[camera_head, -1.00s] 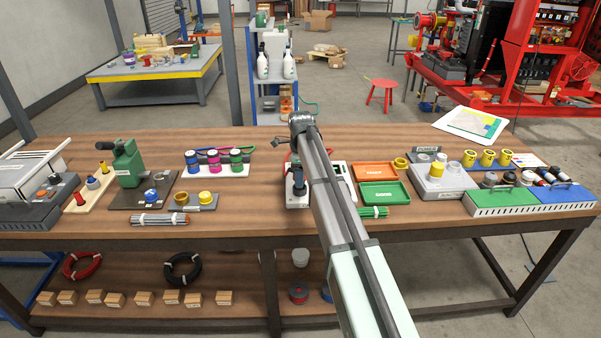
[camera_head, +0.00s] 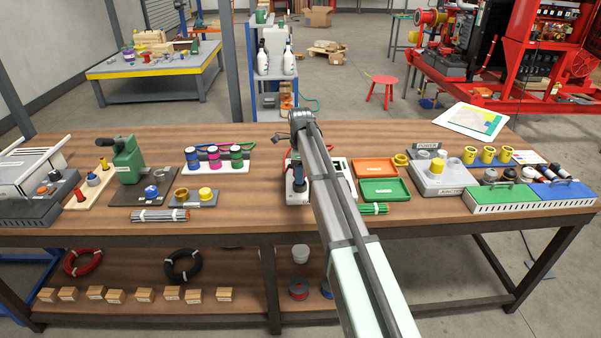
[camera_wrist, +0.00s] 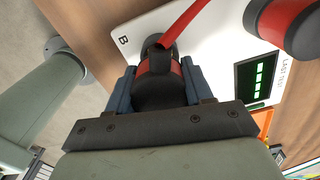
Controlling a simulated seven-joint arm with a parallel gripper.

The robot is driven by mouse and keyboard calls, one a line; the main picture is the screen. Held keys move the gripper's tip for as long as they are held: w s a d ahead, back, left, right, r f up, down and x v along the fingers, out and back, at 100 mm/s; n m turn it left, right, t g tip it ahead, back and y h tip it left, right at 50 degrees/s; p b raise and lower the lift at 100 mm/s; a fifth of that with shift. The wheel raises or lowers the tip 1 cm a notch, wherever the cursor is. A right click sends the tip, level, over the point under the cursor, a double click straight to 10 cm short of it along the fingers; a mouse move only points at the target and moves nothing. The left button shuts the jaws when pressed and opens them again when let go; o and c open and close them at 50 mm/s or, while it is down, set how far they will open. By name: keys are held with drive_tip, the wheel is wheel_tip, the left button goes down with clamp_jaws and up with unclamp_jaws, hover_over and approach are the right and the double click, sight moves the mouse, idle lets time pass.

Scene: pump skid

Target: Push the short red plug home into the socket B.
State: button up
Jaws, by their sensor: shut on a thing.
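My gripper (camera_wrist: 158,88) is shut on a plug with a black body and a red band. The held red plug (camera_wrist: 160,92) has a red strap or cable running up and right from it. It is over the white panel (camera_wrist: 218,45), beside the printed letter B. A dark round rim, apparently socket B (camera_wrist: 152,44), shows just past the plug; most of it is hidden. I cannot tell how deep the plug sits. A second red and black plug (camera_wrist: 288,22) stands at the upper right. In the head view my arm covers much of the white panel unit (camera_head: 342,170).
A lit green display (camera_wrist: 258,78) is on the panel. Orange (camera_head: 374,168) and green (camera_head: 383,190) trays lie just right of the unit, with green rods (camera_head: 373,209) in front. Bare tabletop lies between.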

drive_tip(key=shift+f, duration=1)
idle(0.4)
drive_tip(key=o, duration=1.1)
drive_tip(key=shift+s, duration=0.1)
drive_tip(key=shift+o, duration=0.7)
drive_tip(key=shift+s+f, duration=0.15)
drive_tip(key=r, duration=1.4)
drive_tip(key=shift+w+r, duration=0.15)
drive_tip(key=shift+w, duration=0.15)
